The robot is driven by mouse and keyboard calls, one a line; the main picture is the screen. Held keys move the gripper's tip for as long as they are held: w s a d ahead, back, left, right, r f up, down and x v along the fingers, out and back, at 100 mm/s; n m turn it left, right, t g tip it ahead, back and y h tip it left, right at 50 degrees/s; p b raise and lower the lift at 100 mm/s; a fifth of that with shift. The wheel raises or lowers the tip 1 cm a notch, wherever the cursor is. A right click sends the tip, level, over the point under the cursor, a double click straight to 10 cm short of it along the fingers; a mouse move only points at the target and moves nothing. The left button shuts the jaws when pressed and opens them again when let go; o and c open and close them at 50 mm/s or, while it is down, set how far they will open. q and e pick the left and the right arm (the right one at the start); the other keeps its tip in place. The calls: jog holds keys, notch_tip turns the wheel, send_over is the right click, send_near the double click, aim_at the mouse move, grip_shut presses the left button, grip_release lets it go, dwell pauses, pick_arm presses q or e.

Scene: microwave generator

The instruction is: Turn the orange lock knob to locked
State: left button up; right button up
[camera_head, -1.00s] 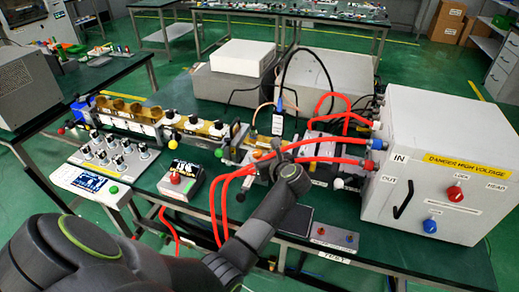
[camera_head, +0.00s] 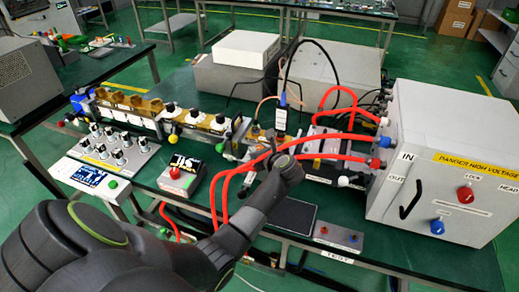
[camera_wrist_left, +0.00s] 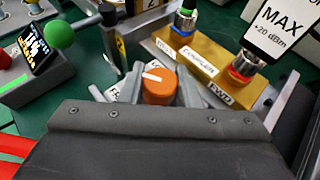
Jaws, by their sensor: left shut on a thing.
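The orange lock knob (camera_wrist_left: 158,86) is a short round knob with a white pointer line on its top, pointing left and slightly up in the left wrist view. My left gripper (camera_wrist_left: 157,92) is shut on it, with one grey finger on each side. A white label beside the knob is mostly covered by the left finger, so its words cannot be read. In the head view my left arm (camera_head: 288,168) reaches over the bench and its wrist hides the knob. My right gripper is not in view.
A gold coupler block (camera_wrist_left: 195,62) and a white power meter (camera_wrist_left: 283,28) stand just beyond the knob. Red hoses (camera_head: 330,157) run close to my arm from the grey high-voltage cabinet (camera_head: 415,130).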

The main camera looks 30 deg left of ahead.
pick_arm(q)
jog(key=shift+c, duration=0.3)
jog(key=shift+r+m+t+h+p, duration=0.25)
jog(key=shift+m+t+h+p, duration=0.45)
jog(key=shift+m+t+p, duration=0.3)
jog(key=m+t+h+p, duration=0.2)
jog(key=m+h+p, duration=0.2)
jog(key=p, duration=0.3)
jog(key=m+t+h+p, duration=0.2)
jog(key=m+h+p, duration=0.1)
jog(key=p, duration=0.5)
jog(key=shift+w+r+m+h, duration=0.15)
jog(key=shift+r+m+h, duration=0.05)
jog(key=shift+m+h, duration=0.2)
jog(key=shift+f+m+h+p, duration=0.25)
jog(key=shift+m+h+p, duration=0.2)
jog(key=shift+p, duration=0.8)
jog(key=o, duration=1)
jog(key=shift+f, duration=0.1)
jog(key=shift+d, duration=0.1)
